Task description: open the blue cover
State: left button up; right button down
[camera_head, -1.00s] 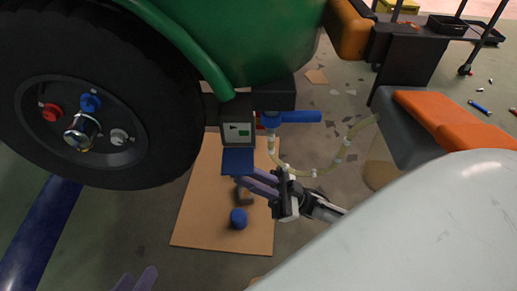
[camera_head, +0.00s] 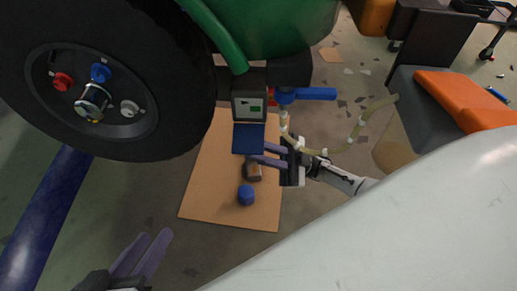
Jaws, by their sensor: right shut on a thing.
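The blue cover (camera_head: 249,138) is a flat blue flap hanging below a small dark box with a grey-framed display (camera_head: 249,107), beside the big black wheel. The display face is uncovered. My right gripper (camera_head: 256,158) reaches in from the right. Its purple fingers are closed at the lower edge of the blue cover, and the exact contact between the tips is too small to see. My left gripper (camera_head: 153,238) is at the bottom left, low and away from the cover. Its two purple fingers are apart and empty.
A black wheel (camera_head: 180,110) and green body (camera_head: 275,35) stand close to the box. A blue-handled valve (camera_head: 312,94) and a yellowish hose (camera_head: 352,135) are right of it. A blue cap (camera_head: 246,195) and a small dark block (camera_head: 254,172) lie on the cardboard (camera_head: 212,190).

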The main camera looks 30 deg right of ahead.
jog(key=c, duration=1.7)
grip_release()
jog(key=shift+s+m+t, duration=0.1)
jog(key=shift+m+t, duration=0.2)
